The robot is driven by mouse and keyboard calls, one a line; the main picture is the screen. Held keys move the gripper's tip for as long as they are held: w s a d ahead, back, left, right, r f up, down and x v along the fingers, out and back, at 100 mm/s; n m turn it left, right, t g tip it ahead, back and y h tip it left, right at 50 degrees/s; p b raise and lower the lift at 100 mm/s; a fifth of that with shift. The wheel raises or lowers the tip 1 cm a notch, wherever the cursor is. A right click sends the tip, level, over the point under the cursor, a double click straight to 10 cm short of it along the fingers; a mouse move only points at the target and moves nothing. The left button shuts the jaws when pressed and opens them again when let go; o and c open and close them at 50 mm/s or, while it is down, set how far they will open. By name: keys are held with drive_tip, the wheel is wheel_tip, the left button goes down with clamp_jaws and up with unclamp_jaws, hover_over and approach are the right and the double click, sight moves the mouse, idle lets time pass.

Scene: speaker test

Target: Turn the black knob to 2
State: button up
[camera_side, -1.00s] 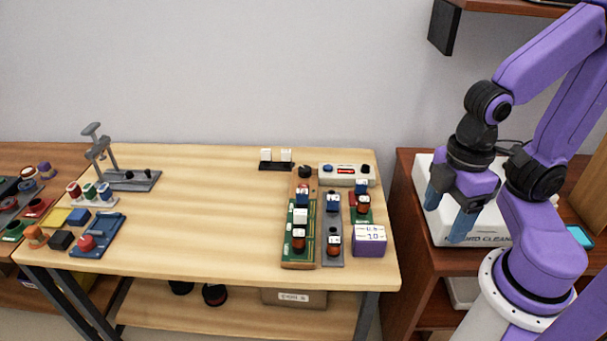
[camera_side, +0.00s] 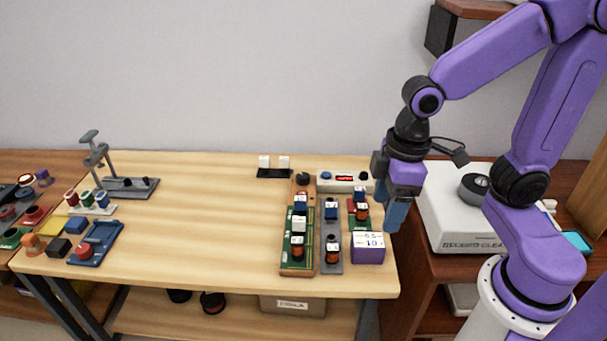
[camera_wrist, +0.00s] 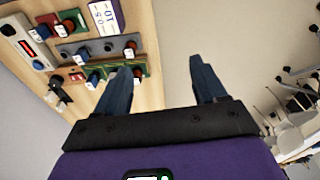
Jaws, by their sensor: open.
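Several black knobs show, and I cannot tell which one the task means. A black knob (camera_side: 303,179) sits at the back end of the wooden board. Another small dark knob (camera_side: 364,176) is at the right end of the white box with a red display (camera_side: 345,178). A large dark knob (camera_side: 475,187) is on top of the white cleaner unit at the right. Knob markings are too small to read. My gripper (camera_side: 393,213) is open and empty, at the bench's right edge beside the purple box (camera_side: 368,249). In the wrist view, my gripper's (camera_wrist: 160,64) fingers stand apart with nothing between them.
Circuit boards with several small knobs and blocks (camera_side: 331,243) crowd the bench's right end. A grey press stand (camera_side: 128,187) and a blue tray (camera_side: 97,243) are at the left. The bench middle is clear. A shelf (camera_side: 480,9) hangs at upper right.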

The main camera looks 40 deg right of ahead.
drive_tip(key=w+a+m, duration=0.1)
drive_tip(key=w+m, duration=0.2)
drive_tip(key=w, duration=0.8)
drive_tip(key=m+t+h, duration=0.2)
drive_tip(key=m+t, duration=0.2)
drive_tip(key=m, duration=0.5)
hover_over(303, 176)
drive_tip(key=s+a, duration=0.1)
drive_tip(key=s, duration=0.6)
wheel_tip(303, 176, down, 7)
drive_tip(key=x, duration=1.7)
drive_tip(key=shift+a, duration=0.2)
drive_tip(key=c, duration=1.1)
drive_tip(key=shift+o, duration=0.2)
